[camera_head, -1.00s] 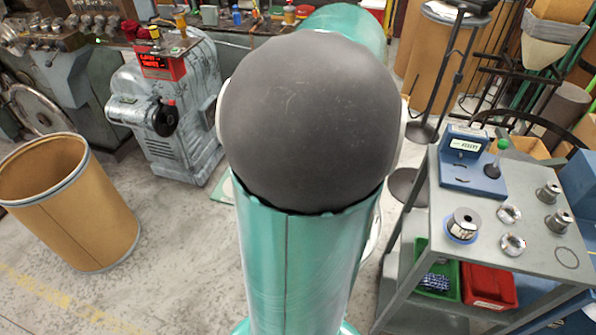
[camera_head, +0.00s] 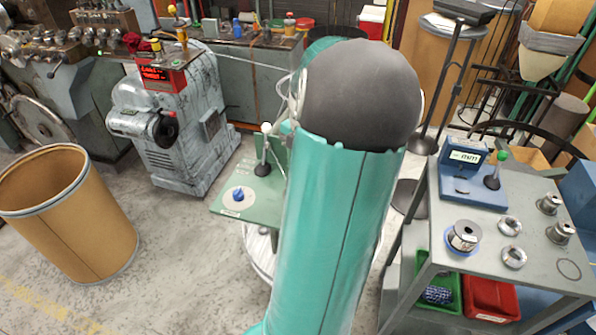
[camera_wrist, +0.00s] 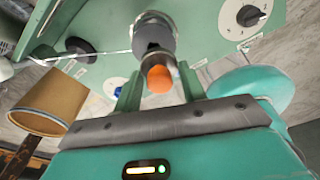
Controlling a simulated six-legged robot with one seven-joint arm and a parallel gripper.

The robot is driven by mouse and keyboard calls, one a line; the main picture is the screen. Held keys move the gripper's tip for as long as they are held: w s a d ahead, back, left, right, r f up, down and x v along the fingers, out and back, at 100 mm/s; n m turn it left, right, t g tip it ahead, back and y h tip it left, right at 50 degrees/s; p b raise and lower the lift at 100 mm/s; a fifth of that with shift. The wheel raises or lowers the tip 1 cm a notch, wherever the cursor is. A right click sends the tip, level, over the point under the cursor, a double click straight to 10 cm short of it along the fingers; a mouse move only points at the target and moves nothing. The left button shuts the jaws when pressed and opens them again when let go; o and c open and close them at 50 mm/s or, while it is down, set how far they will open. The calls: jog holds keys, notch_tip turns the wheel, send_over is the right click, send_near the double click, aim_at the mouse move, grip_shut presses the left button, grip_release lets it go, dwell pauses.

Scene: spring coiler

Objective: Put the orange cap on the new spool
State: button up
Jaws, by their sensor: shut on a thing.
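In the wrist view my gripper (camera_wrist: 159,88) has its two green fingers on either side of the orange cap (camera_wrist: 158,79) and is shut on it. A grey metal spool (camera_wrist: 154,37) with a dark front part is directly behind the cap, in line with it. The cap overlaps the spool's near end in the picture. I cannot tell whether they touch. In the head view my own arm hides the gripper, the cap and this spool.
A green panel (camera_wrist: 105,22) with a dial (camera_wrist: 246,14) surrounds the spool. A thin wire (camera_wrist: 98,54) runs left from it. In the head view a grey cart (camera_head: 545,215) with a wire spool (camera_head: 463,237) stands right, a cardboard drum (camera_head: 75,220) left. Open floor lies between drum and arm.

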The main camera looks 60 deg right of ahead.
jog(key=shift+w+f, duration=0.2)
jog(key=shift+f, duration=0.05)
jog(key=shift+w+d+f, duration=0.1)
jog(key=shift+w+f, duration=0.05)
jog(key=shift+f, duration=1.55)
jog(key=shift+f, duration=0.4)
jog(key=shift+f, duration=0.15)
jog(key=o, duration=1.2)
jog(key=shift+c, duration=0.2)
notch_tip(320, 180, up, 13)
jog(key=d, duration=0.1)
jog(key=shift+s+d, duration=0.2)
